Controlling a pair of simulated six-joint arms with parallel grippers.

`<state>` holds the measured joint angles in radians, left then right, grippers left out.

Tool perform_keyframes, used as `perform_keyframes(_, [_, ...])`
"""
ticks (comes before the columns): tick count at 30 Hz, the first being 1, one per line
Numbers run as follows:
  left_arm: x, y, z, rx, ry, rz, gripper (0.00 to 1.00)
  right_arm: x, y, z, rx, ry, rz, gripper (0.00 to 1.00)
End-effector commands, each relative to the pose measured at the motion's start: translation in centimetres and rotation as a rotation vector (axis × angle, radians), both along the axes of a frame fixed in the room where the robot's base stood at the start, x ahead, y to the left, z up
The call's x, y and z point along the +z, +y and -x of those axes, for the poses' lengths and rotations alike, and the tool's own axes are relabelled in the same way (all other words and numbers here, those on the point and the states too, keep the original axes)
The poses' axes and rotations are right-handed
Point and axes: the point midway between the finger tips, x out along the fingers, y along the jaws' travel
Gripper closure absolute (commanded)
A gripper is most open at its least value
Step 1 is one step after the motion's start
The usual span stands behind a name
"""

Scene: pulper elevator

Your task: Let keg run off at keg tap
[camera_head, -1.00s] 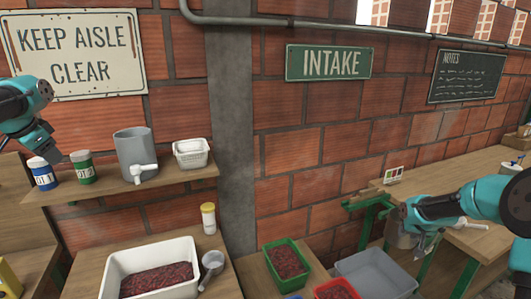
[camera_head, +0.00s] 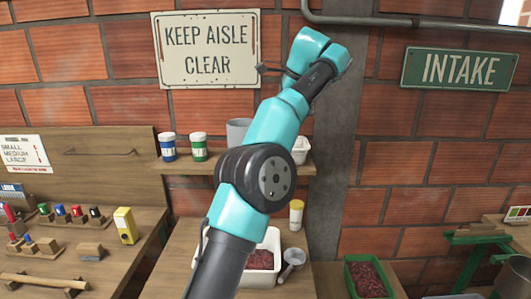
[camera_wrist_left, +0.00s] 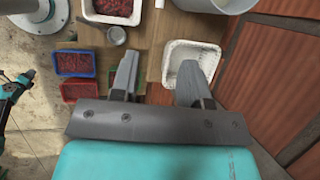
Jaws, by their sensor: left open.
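The grey keg (camera_head: 238,132) stands on the wall shelf, mostly hidden behind my left arm; its white tap is hidden in the head view. In the left wrist view the grey keg's rim (camera_wrist_left: 222,6) shows at the top edge. My left gripper (camera_wrist_left: 157,78) is open and empty, above the shelf end. The white basket (camera_wrist_left: 192,62) lies below and beyond its right finger, and also shows right of my arm in the head view (camera_head: 300,150). Part of my right arm shows at the left of the wrist view; its jaws are too small to read.
On the shelf stand a blue jar (camera_head: 168,147) and a green jar (camera_head: 199,147). Below are a white tub (camera_head: 273,242) of red fruit, a scoop (camera_head: 292,262), a yellow-capped bottle (camera_head: 296,214) and a green crate (camera_head: 348,277). A brick wall stands close behind.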

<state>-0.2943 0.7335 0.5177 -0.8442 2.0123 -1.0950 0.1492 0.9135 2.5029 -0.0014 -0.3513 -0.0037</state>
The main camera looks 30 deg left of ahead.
Motion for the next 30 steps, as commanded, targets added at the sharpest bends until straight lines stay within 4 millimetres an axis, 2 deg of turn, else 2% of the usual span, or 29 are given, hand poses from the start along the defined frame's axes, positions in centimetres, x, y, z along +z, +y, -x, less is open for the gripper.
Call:
perform_keyframes(13, [-0.7, 0.5, -0.1, -0.001, 0.001, 0.0, 0.58, 0.0, 0.0, -0.1, -0.001, 0.0, 0.0, 0.67])
perform_keyframes(23, [-2.6, 1.3, 0.0, 0.0, 0.003, 0.003, 0.58, 0.0, -0.1, -0.1, -0.001, -0.001, 0.0, 0.67])
perform_keyframes(30, [-4.7, 2.4, 0.0, 0.002, 0.004, 0.001, 0.58, 0.0, -0.1, -0.1, -0.001, -0.001, 0.0, 0.67])
